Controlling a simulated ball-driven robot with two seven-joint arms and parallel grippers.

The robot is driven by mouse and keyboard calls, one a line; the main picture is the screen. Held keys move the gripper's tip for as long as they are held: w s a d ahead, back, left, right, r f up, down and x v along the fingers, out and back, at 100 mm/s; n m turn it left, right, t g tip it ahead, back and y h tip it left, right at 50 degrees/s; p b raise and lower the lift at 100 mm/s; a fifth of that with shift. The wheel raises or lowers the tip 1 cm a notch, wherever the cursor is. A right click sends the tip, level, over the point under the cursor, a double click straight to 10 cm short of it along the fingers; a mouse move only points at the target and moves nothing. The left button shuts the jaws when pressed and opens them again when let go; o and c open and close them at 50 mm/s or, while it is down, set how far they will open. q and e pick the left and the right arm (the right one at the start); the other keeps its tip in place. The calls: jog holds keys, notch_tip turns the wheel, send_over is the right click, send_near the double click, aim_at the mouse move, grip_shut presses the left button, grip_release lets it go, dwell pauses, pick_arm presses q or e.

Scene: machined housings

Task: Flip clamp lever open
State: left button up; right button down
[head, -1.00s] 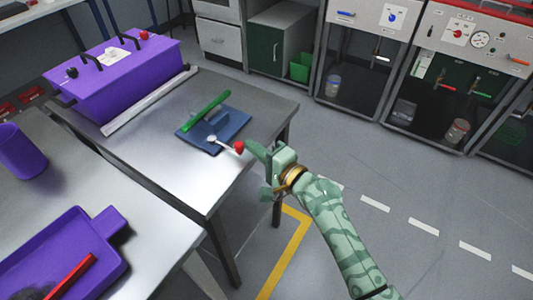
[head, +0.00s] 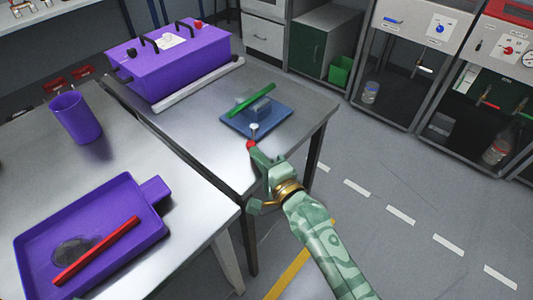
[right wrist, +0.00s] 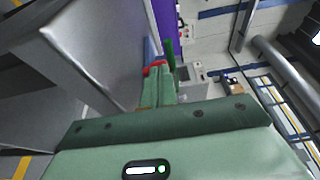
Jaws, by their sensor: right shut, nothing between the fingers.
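The clamp has a blue base plate (head: 238,124) lying on the metal table, a grey block (head: 261,105) and a raised green bar (head: 250,100). Its lever shows a pale pivot end (head: 254,127) and a red knob (head: 251,145) that points toward the table's near edge. My right gripper (head: 257,154) is shut and empty, its fingertips right at the red knob, seemingly touching it. In the right wrist view the red knob (right wrist: 154,67) shows just beyond the fingertips (right wrist: 159,78), with the green bar (right wrist: 170,52) behind. My left gripper is not in view.
A purple box (head: 170,62) with black handles stands at the back of the table, a pale bar (head: 200,84) along its front. A purple cup (head: 76,118) and a purple tray (head: 35,240) holding a red bar (head: 97,250) are on the nearer table. Cabinets line the back.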

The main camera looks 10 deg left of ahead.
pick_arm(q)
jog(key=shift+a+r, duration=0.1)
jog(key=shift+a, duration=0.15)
pick_arm(e)
jog(key=shift+s+a, duration=0.2)
jog(key=shift+a, duration=0.65)
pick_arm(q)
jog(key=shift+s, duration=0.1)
